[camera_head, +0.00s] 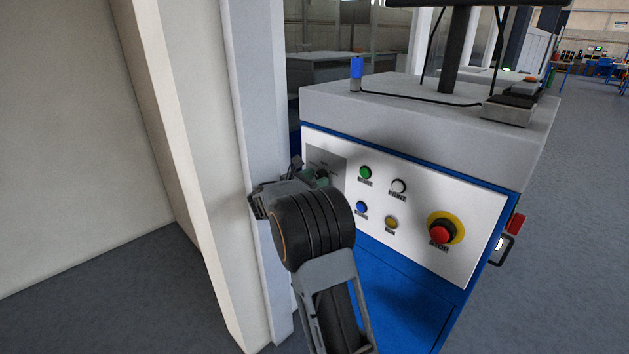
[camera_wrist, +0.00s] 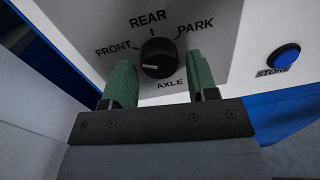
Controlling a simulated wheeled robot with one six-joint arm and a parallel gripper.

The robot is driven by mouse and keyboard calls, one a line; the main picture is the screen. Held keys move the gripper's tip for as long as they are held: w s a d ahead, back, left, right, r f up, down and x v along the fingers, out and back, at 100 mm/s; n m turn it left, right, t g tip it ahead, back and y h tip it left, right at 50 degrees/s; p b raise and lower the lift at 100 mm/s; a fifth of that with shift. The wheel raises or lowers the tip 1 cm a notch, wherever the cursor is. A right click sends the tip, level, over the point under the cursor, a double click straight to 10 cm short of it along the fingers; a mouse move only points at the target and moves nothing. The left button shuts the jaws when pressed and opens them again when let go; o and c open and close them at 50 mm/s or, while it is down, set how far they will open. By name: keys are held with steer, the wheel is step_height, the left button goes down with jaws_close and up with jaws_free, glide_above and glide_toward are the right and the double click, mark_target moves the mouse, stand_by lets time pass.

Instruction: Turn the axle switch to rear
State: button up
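The axle switch (camera_wrist: 159,57) is a round black knob on a grey plate (camera_wrist: 208,40), labelled FRONT, REAR and PARK above and AXLE below. Its white mark points left, towards the FRONT side. In the wrist view my gripper (camera_wrist: 160,70) is open, with one green finger on each side of the knob and a visible gap on both sides. I cannot tell how far the fingertips are from the plate. In the head view my gripper (camera_head: 317,178) is at the left end of the panel, and my arm hides the knob.
The white panel (camera_head: 430,195) also carries a green button (camera_head: 365,173), a white button (camera_head: 398,186), a blue STORE button (camera_wrist: 284,57), a yellow button (camera_head: 391,222) and a red stop button (camera_head: 440,233). A pale column (camera_head: 250,130) stands close left of my arm.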

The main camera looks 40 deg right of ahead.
steer(key=c, duration=0.7)
steer(key=shift+f+b, duration=0.1)
steer(key=shift+b, duration=0.2)
steer(key=shift+m+t+b, duration=0.3)
steer(key=shift+m+b, duration=5.25)
steer(key=shift+m, duration=0.05)
steer(key=shift+m+y, duration=0.3)
